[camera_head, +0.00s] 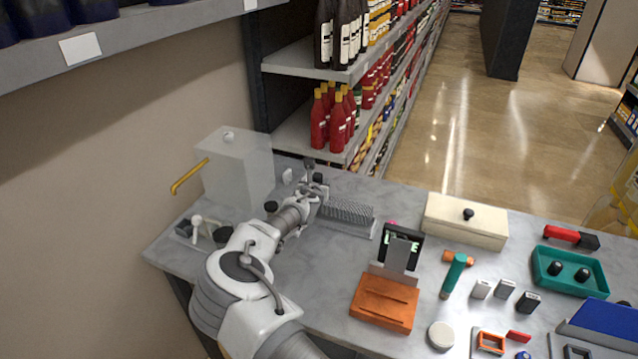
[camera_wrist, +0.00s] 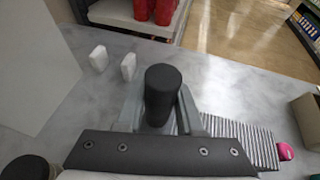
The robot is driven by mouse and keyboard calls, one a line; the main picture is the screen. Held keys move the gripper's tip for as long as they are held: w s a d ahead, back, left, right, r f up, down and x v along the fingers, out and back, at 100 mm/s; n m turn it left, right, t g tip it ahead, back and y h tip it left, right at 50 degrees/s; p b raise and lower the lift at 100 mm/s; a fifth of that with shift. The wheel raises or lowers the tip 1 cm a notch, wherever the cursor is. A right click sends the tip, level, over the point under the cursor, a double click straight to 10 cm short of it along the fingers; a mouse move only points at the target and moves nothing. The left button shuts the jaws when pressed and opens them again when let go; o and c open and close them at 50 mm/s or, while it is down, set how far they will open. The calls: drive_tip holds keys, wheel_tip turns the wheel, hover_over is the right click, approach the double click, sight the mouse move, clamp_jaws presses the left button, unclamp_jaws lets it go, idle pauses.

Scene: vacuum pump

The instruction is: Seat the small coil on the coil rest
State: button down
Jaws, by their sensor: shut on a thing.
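My gripper (camera_head: 318,186) is above the back left part of the grey table, just left of a ribbed grey block (camera_head: 348,212). In the wrist view my gripper (camera_wrist: 160,112) is shut on a dark grey cylinder (camera_wrist: 163,85), which I take to be the small coil. The cylinder stands up between the two fingers, and its lower end is hidden. The ribbed block also shows in the wrist view (camera_wrist: 258,142), beside the right finger and partly hidden. I cannot tell which thing is the coil rest.
A clear box (camera_head: 238,170) with a yellow handle stands left of my gripper. Two small white blocks (camera_wrist: 98,58) (camera_wrist: 128,66) lie beyond the fingers. A cream box (camera_head: 465,222) with a black knob and an orange block (camera_head: 385,303) stand to the right. Bare table lies around the white blocks.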

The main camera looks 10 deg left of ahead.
drive_tip(key=shift+f+b, duration=1.05)
drive_tip(key=shift+b, duration=0.6)
idle(1.1)
idle(0.3)
drive_tip(key=shift+c, duration=2.3)
unclamp_jaws()
wheel_tip(320, 180, up, 9)
drive_tip(key=p, duration=0.4)
drive_tip(key=shift+p, duration=0.35)
